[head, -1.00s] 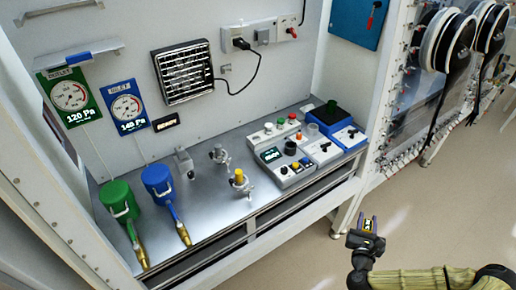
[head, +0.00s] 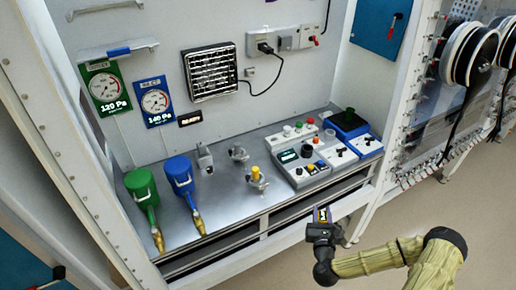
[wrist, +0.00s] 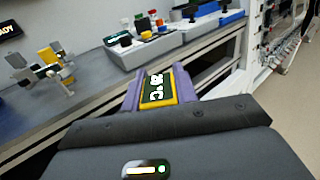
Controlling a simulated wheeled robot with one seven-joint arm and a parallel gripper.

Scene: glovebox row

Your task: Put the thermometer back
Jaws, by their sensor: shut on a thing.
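The thermometer (wrist: 158,88) is a small yellow-edged block with a dark face reading in °C. It sits between the purple fingers of my gripper (wrist: 155,90) in the wrist view. In the head view my gripper (head: 321,222) is shut on the thermometer (head: 322,214), in front of the bench's front edge and off to the right. It is apart from the bench. No empty place marked for a thermometer can be made out with certainty.
A wall shelf (head: 103,47) is at upper left above two gauges. Bare steel shows between cans and boxes.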

